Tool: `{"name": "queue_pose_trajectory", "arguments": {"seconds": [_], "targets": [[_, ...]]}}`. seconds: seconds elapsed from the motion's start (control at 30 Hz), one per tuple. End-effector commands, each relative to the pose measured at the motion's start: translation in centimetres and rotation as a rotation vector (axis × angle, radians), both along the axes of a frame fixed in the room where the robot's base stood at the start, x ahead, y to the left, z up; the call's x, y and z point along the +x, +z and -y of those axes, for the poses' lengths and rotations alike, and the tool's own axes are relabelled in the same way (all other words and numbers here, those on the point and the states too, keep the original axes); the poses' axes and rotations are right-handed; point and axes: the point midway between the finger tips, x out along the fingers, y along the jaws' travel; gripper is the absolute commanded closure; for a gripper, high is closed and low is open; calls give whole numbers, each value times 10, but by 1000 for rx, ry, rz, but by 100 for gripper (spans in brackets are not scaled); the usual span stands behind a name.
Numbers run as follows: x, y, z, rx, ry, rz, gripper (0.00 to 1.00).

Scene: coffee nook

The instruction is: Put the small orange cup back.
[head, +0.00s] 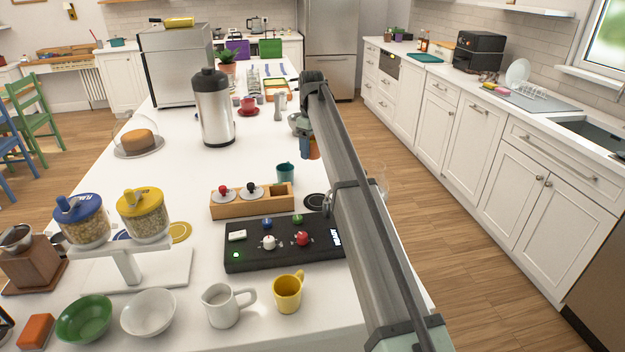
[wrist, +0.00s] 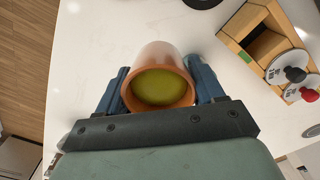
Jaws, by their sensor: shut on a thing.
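The small orange cup (head: 315,152) is between the fingers of my gripper (head: 307,146), over the right side of the white counter in the head view. In the wrist view the cup (wrist: 160,58) has its mouth towards the camera and shows a yellow-green inside; I cannot tell if that is liquid. The blue fingers of my gripper (wrist: 157,72) are shut on the cup, one on each side. My arm hides part of the counter's right edge in the head view. Whether the cup's base touches the counter cannot be told.
A wooden caddy (head: 228,212) with black- and red-knobbed lids stands nearer the camera; it also shows in the wrist view (wrist: 232,42). A teal cup (head: 286,172), a dark round coaster (head: 315,201) and a black scale-like panel (head: 265,256) are near it. A steel flask (head: 215,110) stands left.

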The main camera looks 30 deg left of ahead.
Motion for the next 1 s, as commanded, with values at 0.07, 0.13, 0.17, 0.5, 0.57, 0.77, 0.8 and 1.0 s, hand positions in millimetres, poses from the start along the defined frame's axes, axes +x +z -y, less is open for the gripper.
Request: {"name": "queue_pose_trajectory", "arguments": {"seconds": [0.07,0.13,0.17,0.5,0.57,0.77,0.8,1.0], "targets": [[2,-8,-2,0,0,0,77],[1,-19,-1,-1,0,-1,77],[1,-24,0,-1,0,-1,77],[1,-63,-1,0,0,0,77],[1,-67,-1,0,0,0,77],[1,-92,-1,-1,0,-1,77],[1,-95,-1,0,0,0,77],[1,-96,-1,0,0,0,77]]}}
